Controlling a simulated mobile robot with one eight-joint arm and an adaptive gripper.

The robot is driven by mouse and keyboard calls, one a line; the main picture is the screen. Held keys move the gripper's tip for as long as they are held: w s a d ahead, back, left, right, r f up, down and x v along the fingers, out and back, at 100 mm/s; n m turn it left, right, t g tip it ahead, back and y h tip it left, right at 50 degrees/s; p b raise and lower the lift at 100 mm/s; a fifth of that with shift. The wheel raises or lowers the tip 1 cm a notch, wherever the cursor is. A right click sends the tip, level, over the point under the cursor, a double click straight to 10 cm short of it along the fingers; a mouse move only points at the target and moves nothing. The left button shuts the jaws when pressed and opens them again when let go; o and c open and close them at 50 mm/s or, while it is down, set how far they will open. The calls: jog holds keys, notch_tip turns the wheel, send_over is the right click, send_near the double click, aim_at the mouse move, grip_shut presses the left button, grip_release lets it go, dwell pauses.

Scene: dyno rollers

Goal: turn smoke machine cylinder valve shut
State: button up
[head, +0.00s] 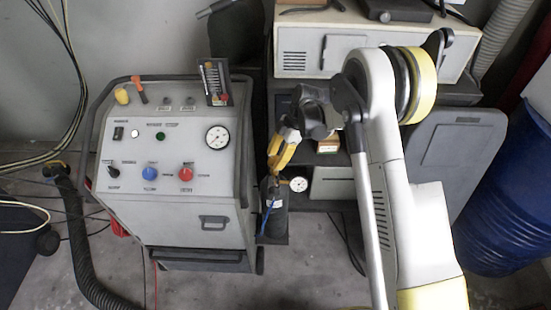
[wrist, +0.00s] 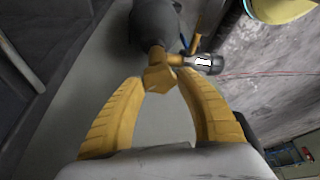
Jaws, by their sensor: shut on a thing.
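The smoke machine (head: 170,215) is a grey cabinet at the left of the head view, with knobs and a gauge on its sloped panel. A dark gas cylinder (head: 275,223) stands upright at its right side, with a small pressure gauge (head: 298,184) near the top. In the wrist view the cylinder (wrist: 155,22) is at the top, with a brass valve (wrist: 159,76) at its end. My gripper (wrist: 160,82) has its yellow fingertips shut on this valve. In the head view my gripper (head: 273,166) points down at the cylinder top and hides most of the valve.
A shelf with a beige device (head: 300,50) stands behind my arm. A blue barrel (head: 508,200) is at the far right. A black hose (head: 85,245) and cables lie left of the machine. The floor in front of the cylinder is mostly clear.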

jog(key=m, duration=0.2)
jog(key=m+t, duration=0.1)
jog(key=m, duration=0.1)
jog(key=shift+s+f+t+b, duration=0.1)
jog(key=shift+s+t+b, duration=0.05)
jog(key=shift+t+b, duration=0.2)
jog(key=shift+m+t+b, duration=0.3)
jog(key=shift+m+t, duration=0.35)
jog(key=shift+m, duration=1.45)
jog(key=o, duration=1.2)
jog(key=v, duration=1.2)
jog(key=shift+a, duration=0.1)
jog(key=shift+s, duration=0.1)
